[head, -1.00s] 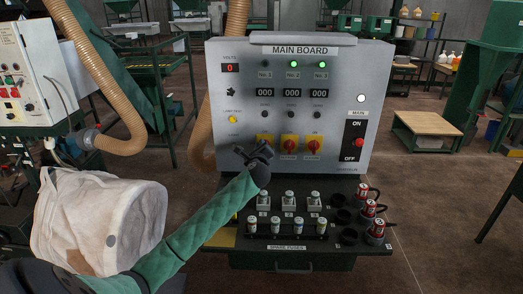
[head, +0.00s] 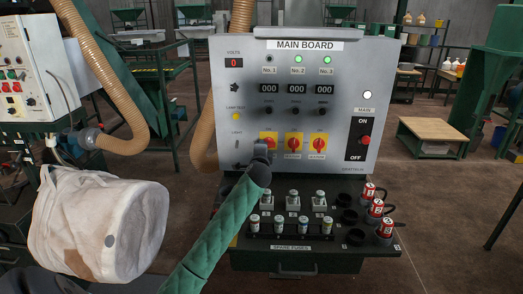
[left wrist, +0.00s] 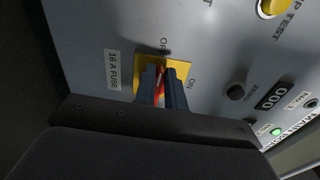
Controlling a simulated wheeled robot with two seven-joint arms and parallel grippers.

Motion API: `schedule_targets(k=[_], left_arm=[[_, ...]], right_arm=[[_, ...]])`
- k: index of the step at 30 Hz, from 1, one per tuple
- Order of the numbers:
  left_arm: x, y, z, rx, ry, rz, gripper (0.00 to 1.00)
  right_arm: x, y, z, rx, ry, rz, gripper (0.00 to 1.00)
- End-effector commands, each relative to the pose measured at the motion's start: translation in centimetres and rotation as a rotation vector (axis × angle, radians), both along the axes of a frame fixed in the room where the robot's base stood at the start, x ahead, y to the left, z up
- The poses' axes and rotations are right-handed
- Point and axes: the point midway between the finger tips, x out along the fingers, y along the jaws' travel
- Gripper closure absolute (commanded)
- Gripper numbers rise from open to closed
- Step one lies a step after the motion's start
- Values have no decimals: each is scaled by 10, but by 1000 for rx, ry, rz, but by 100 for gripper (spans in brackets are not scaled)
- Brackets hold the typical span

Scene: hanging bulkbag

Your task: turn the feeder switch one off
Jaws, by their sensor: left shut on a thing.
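The main board (head: 345,75) is a grey panel with three rotary switches on yellow plates in its lower part. The leftmost, feeder switch one (head: 267,136), is partly hidden behind my left gripper (head: 262,152). In the left wrist view, my left gripper (left wrist: 162,88) is shut on the red handle (left wrist: 159,82) of this switch, over its yellow plate (left wrist: 178,70). OFF and ON labels sit beside the plate; the handle's exact angle is hard to tell. Lamp No. 1 (head: 269,59) is dark; lamps No. 2 (head: 298,59) and No. 3 (head: 327,59) are green. My right gripper is not in view.
A shelf with spare fuses (head: 290,228) juts out below the panel, with red cylindrical parts (head: 376,208) at its right. A main ON/OFF switch (head: 365,140) is at the panel's right.

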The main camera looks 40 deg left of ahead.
Motion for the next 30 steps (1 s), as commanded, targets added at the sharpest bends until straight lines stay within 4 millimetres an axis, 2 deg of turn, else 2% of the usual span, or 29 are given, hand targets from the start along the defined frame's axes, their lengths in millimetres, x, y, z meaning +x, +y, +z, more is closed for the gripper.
schedule_targets(k=[7, 20, 21, 24, 30], left_arm=[[0, 1, -2, -47, -28, 1, 100], [0, 0, -2, -55, -31, 1, 100], [0, 0, -2, -55, -31, 1, 84], [0, 0, -2, -55, -31, 1, 66], [0, 0, -2, -53, -32, 0, 66]], right_arm=[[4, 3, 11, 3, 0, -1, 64], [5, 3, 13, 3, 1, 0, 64], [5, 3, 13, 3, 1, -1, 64], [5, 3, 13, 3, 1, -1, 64], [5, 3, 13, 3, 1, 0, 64]])
